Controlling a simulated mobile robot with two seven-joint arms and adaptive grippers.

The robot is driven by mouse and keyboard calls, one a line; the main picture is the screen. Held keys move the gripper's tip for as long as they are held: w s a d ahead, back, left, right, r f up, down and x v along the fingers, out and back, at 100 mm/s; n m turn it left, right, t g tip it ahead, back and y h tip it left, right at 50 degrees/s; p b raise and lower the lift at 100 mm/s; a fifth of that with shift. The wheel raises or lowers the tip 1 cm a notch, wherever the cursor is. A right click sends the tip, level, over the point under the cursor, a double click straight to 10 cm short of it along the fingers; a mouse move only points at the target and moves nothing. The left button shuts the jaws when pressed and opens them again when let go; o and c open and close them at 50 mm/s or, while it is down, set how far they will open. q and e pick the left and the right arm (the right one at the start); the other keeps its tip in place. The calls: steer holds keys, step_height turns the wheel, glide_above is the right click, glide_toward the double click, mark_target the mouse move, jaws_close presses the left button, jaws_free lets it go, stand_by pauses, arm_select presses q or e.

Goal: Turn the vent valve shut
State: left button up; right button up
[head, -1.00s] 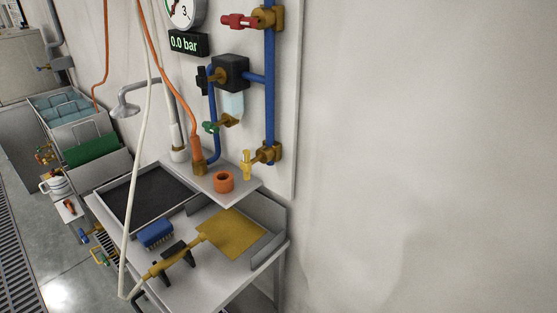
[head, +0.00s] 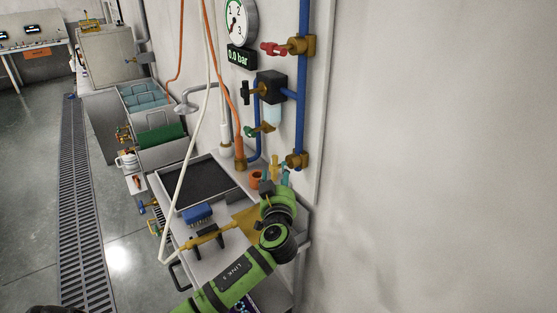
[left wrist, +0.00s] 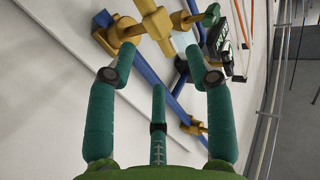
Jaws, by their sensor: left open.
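The valve with the yellow handle (head: 275,166) is at the bottom of the blue wall pipe; no label shows whether it is the vent valve. Its handle points upward in the head view and shows large in the left wrist view (left wrist: 155,22). My left gripper (head: 277,178) is right in front of this valve, partly hiding it. In the left wrist view my teal fingers (left wrist: 160,54) are spread, with the yellow handle ahead between their tips; I cannot tell whether they touch it. My right gripper is not in view.
Higher on the pipework are a red-handled valve (head: 274,48), a black regulator (head: 271,87) and a green-handled valve (head: 250,132). The gauge display (head: 242,60) reads 0.0 bar.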

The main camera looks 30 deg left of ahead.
mark_target(277, 162)
arm_select(q)
steer(key=shift+w+a+r+p, duration=0.3)
steer(key=shift+w+a+p, duration=0.15)
steer(key=shift+w, duration=0.15)
steer(key=shift+f+p+x, duration=0.15)
steer(key=shift+p+x, duration=0.35)
steer(key=shift+x, duration=0.9)
steer(key=shift+f+p+x, duration=0.15)
steer(key=shift+p+x, duration=0.35)
steer(key=shift+x, duration=0.95)
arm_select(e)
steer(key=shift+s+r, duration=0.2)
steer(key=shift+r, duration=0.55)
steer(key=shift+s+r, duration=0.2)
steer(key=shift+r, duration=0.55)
arm_select(q)
jaws_close()
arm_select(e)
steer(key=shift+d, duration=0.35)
